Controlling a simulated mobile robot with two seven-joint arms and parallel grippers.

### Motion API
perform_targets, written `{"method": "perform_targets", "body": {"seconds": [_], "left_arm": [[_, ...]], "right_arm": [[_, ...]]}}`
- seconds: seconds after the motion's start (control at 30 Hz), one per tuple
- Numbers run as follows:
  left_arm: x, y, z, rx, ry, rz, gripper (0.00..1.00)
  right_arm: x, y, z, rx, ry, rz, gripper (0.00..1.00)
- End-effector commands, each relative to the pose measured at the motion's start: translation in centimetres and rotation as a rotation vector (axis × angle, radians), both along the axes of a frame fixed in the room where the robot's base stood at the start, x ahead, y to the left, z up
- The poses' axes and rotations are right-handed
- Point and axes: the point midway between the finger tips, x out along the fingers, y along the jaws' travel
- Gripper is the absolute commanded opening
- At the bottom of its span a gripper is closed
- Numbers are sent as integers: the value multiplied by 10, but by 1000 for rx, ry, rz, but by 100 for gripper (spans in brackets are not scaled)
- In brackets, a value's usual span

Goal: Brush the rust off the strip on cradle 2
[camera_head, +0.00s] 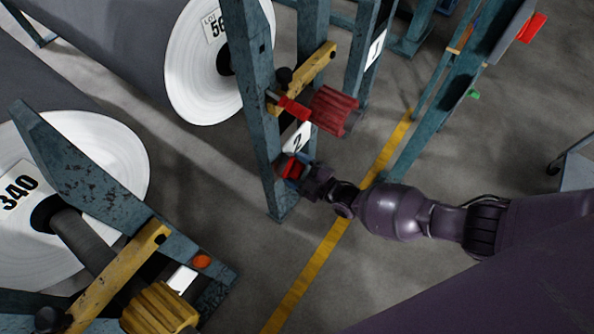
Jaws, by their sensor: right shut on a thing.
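Cradle 2 is the blue-green steel frame (258,120) with a white plate marked "2" (297,138). My right gripper (297,176) reaches in from the right, low against the cradle's post and just below the plate. It is shut on a small red and blue thing (290,168), which may be the brush; the jaws hide much of it. I cannot make out the strip or any rust on it; the gripper and the held thing may cover it. My left gripper is not in view.
A red ribbed knob (334,110) and a yellow bar (318,66) stick out above the plate. Large white-ended rolls (205,75) lie behind. Another cradle with a yellow ribbed knob (160,310) stands at the lower left. A yellow line (318,262) crosses open floor.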

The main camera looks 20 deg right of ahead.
Motion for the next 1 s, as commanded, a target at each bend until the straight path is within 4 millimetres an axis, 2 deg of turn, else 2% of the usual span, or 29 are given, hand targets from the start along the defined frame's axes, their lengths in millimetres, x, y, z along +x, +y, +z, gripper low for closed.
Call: {"method": "perform_targets", "body": {"seconds": [0.07, 0.27, 0.77, 1.0], "left_arm": [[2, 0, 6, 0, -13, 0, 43], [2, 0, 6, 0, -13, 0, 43], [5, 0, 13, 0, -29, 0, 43], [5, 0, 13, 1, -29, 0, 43]], "right_arm": [[3, 0, 8, 1, -5, -1, 51], [-1, 5, 6, 2, -1, 1, 51], [-16, 36, 8, 4, -4, 1, 51], [-17, 39, 8, 4, -6, 3, 51]]}}
